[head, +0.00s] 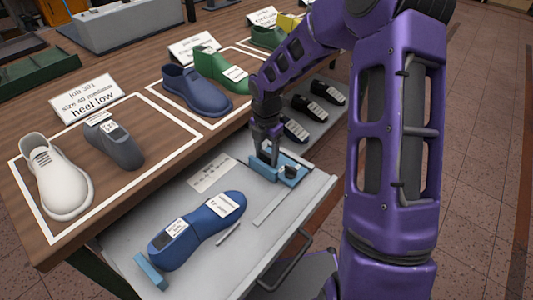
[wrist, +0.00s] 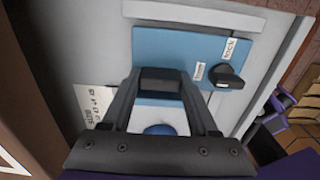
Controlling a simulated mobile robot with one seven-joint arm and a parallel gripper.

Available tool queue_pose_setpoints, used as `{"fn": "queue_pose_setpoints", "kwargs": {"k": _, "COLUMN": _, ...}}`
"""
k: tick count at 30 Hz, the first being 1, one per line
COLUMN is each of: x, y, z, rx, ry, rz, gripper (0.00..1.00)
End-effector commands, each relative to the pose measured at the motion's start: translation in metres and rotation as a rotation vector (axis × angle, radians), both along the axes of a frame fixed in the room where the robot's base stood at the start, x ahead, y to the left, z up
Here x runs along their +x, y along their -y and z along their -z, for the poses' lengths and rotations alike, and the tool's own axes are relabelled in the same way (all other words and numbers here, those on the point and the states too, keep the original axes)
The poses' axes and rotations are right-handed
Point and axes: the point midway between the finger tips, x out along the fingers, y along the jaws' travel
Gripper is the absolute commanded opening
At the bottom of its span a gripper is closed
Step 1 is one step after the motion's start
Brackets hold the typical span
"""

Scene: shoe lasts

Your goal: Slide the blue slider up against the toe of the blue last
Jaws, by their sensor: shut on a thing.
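The blue slider (head: 291,178) is a light blue plate on the grey measuring board, up and right of the blue last (head: 205,232). The last lies on its side or flat; its end nearer the slider is apart from it, with bare board between. My gripper (head: 267,158) is down at the slider's left part, shut on its raised piece, which the fingers mostly hide. In the wrist view the slider (wrist: 180,45) shows beyond my gripper (wrist: 160,88), with a black lock knob (wrist: 228,76). A bit of the last (wrist: 160,130) shows between the fingers.
A light blue end block (head: 150,271) stands by the last's other end. A printed card (head: 212,173) lies on the board. Black pieces (head: 310,110) lie in a row behind the slider. A white shoe (head: 55,178), grey last and more shoes stand on the wooden table.

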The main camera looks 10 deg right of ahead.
Motion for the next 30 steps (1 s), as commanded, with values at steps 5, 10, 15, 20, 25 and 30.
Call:
{"fn": "queue_pose_setpoints", "kwargs": {"k": 5, "x": 0.000, "y": 0.000, "z": 0.000, "rx": 0.000, "ry": 0.000, "rz": 0.000, "gripper": 0.00}}
{"fn": "queue_pose_setpoints", "kwargs": {"k": 10, "x": 0.000, "y": 0.000, "z": 0.000, "rx": 0.000, "ry": 0.000, "rz": 0.000, "gripper": 0.00}}
{"fn": "queue_pose_setpoints", "kwargs": {"k": 15, "x": -0.015, "y": -0.020, "z": -0.002, "rx": -0.001, "ry": -0.002, "rz": -0.006, "gripper": 0.00}}
{"fn": "queue_pose_setpoints", "kwargs": {"k": 20, "x": -0.039, "y": -0.049, "z": -0.001, "rx": -0.001, "ry": -0.002, "rz": -0.007, "gripper": 0.00}}
{"fn": "queue_pose_setpoints", "kwargs": {"k": 25, "x": -0.054, "y": -0.066, "z": -0.001, "rx": 0.001, "ry": -0.001, "rz": -0.002, "gripper": 0.00}}
{"fn": "queue_pose_setpoints", "kwargs": {"k": 30, "x": -0.055, "y": -0.068, "z": 0.000, "rx": 0.001, "ry": 0.000, "rz": 0.000, "gripper": 0.00}}
